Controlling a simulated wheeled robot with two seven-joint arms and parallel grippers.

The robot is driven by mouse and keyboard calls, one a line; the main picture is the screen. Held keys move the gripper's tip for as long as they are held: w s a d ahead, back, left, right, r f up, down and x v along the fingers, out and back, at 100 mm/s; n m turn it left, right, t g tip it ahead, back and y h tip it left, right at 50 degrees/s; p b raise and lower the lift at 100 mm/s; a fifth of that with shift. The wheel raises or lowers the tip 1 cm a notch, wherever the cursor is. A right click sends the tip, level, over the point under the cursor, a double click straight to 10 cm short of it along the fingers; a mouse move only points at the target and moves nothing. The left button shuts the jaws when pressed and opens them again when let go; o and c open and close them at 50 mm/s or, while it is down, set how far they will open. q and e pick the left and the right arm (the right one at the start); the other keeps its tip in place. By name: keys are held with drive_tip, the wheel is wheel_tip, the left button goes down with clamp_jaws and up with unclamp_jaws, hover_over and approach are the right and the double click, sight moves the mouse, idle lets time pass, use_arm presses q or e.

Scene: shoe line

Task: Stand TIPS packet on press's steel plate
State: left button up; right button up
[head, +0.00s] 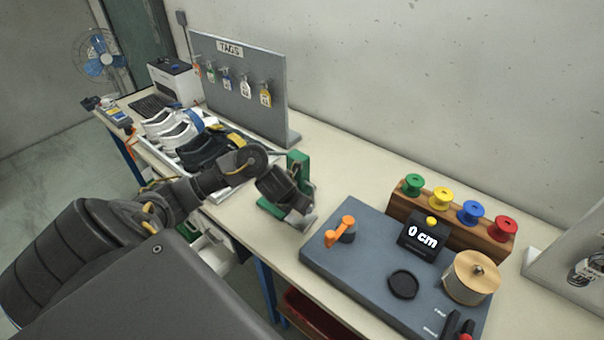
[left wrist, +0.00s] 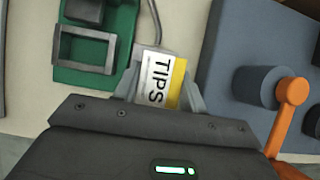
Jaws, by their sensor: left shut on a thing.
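The TIPS packet (left wrist: 158,72), white with a yellow edge and black lettering, is between the fingers of my left gripper (left wrist: 163,88) in the left wrist view. My left gripper (head: 300,220) is shut on it, in front of the green press (head: 299,168) in the head view. In the left wrist view the green press (left wrist: 121,42) lies just left of the packet, apart from it. A grey square frame (left wrist: 62,48) sits on its green base; I cannot tell if this is the steel plate. My arm hides part of the press in the head view. My right gripper is not in view.
Right of my gripper is a blue-grey board (head: 355,270) with an orange lever (head: 340,231), a display reading 0 cm and a round spool. Coloured reels stand on a wooden rack (head: 400,208) behind. Left is a tray of shoes (head: 176,163); a tag board (head: 240,90) stands behind.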

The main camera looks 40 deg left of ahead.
use_arm(q)
drive_tip(key=shift+w+a+f, duration=0.2)
drive_tip(key=shift+w+f, duration=0.25)
drive_tip(key=shift+f, duration=0.3)
drive_tip(key=f, duration=0.3)
drive_tip(key=shift+w+a+f, duration=0.15)
drive_tip(key=shift+w+a, duration=0.05)
drive_tip(key=shift+b, duration=0.3)
drive_tip(key=shift+f, duration=0.15)
drive_tip(key=o, duration=0.7)
drive_tip(key=shift+o, duration=0.2)
